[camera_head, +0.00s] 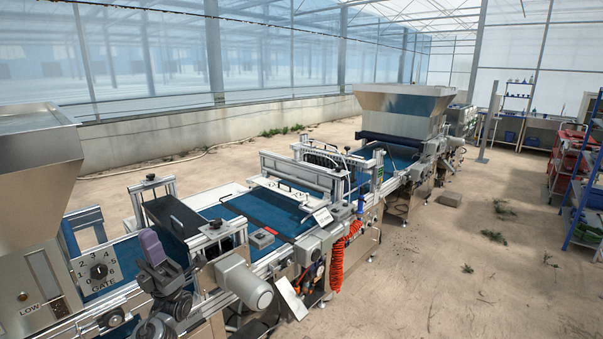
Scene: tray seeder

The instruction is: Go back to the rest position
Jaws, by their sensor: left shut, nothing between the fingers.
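My left gripper (150,242) shows in the head view at the lower left, with purple-grey fingers pointing up from a dark wrist. Its fingers are shut with nothing between them. It is in front of the near end of the seeder line, over the blue belt (205,214) as seen from here; I cannot tell the gap between them. My right gripper is not in view.
A metal hopper (30,180) with a gate dial (99,271) stands close on the left. A grey motor (243,280) is just right of my gripper. A far hopper (403,110) and blue shelving (590,190) stand beyond. The floor at right is mostly clear.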

